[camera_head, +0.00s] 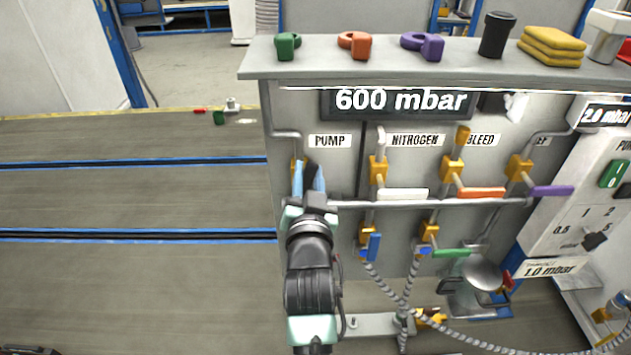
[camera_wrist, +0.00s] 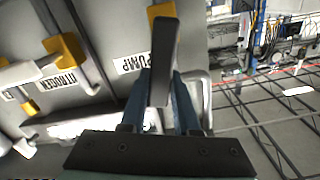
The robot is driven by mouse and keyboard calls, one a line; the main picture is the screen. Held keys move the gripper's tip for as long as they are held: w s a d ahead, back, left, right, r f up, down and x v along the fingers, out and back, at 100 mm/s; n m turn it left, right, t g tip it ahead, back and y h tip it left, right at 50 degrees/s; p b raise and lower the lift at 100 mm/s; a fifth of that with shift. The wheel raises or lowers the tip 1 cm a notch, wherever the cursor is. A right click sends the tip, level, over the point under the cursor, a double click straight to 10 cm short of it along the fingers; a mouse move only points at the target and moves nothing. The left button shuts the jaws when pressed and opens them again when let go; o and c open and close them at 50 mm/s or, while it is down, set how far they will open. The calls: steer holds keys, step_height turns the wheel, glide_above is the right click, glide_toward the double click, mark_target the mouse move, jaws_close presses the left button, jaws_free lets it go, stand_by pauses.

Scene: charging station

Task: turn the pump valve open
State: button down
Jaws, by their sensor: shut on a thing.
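The pump valve (camera_head: 297,166) is a yellow body on a grey pipe below the PUMP label (camera_head: 329,141), at the panel's left end. Its black handle (camera_head: 311,171) shows only in part in the head view. In the wrist view the handle (camera_wrist: 163,60) runs down from the yellow valve body (camera_wrist: 161,11) and in between my fingers. My gripper (camera_head: 309,177) has blue fingers and is shut on the handle. The fingers (camera_wrist: 161,98) lie on either side of it. Its gripped end is partly hidden by the fingers in the head view.
The display (camera_head: 402,101) reads 600 mbar. To the right are valves with a white handle (camera_head: 403,193), an orange handle (camera_head: 481,192) and a purple handle (camera_head: 552,191). A horizontal pipe (camera_head: 400,204) runs below them. Coloured spare pieces lie on the top shelf (camera_head: 330,65). Open floor lies left.

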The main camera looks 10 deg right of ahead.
steer(key=shift+w+a+n+b, duration=0.1)
steer(key=shift+a+n+b, duration=0.3)
steer(key=shift+n, duration=0.5)
steer(key=shift+w+a+n+b, duration=0.15)
steer(key=shift+a+n, duration=0.3)
steer(key=shift+n, duration=0.45)
steer(key=shift+r, duration=0.1)
steer(key=c, duration=0.6)
jaws_free()
steer(key=shift+c, duration=0.2)
steer(key=shift+s, duration=0.1)
steer(key=b+v, duration=0.4)
steer(key=v, duration=0.9)
steer(key=shift+r, duration=0.1)
